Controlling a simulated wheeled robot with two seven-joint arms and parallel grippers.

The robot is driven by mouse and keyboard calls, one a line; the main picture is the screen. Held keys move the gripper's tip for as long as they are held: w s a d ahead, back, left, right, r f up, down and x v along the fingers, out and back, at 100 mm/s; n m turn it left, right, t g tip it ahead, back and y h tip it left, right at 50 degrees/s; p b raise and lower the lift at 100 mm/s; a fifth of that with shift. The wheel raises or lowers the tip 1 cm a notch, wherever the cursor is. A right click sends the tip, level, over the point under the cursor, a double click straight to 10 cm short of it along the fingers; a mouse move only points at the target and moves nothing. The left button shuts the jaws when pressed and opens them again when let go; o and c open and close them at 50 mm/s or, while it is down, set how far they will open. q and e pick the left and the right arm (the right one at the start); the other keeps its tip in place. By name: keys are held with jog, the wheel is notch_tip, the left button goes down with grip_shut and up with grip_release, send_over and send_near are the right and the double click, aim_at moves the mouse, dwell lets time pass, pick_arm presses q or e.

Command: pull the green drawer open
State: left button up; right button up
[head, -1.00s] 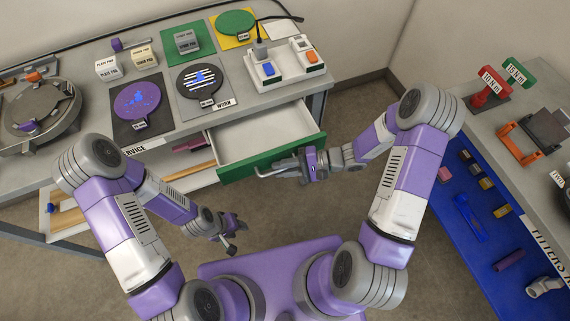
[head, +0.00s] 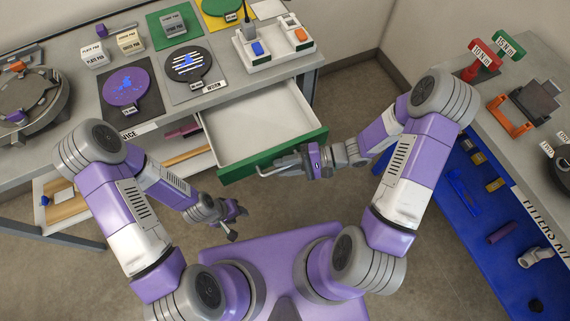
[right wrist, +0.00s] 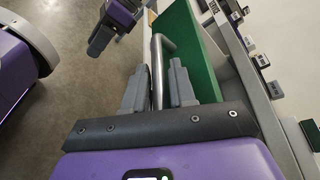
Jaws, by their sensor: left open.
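The green drawer (head: 238,170) is pulled well out of the bench. Its pale inside looks empty. Its green front also shows in the right wrist view (right wrist: 191,45). A grey bar handle (right wrist: 158,55) sticks out from that front. My right gripper (head: 290,163) is at the handle. In the right wrist view its two fingers (right wrist: 158,85) stand on either side of the bar, closed around it. My left gripper (head: 236,218) is open and empty, low over the floor, to the left of and in front of the drawer.
The bench (head: 150,135) carries pads, a dark round plate (head: 30,100) and a white switch box (head: 275,50). A side table (head: 520,140) with a blue shelf (head: 485,220) stands at right. Floor before the drawer is clear.

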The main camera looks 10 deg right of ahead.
jog(key=p+v, duration=0.1)
jog(key=v, duration=0.6)
jog(key=shift+d, duration=0.35)
jog(key=shift+r, duration=0.1)
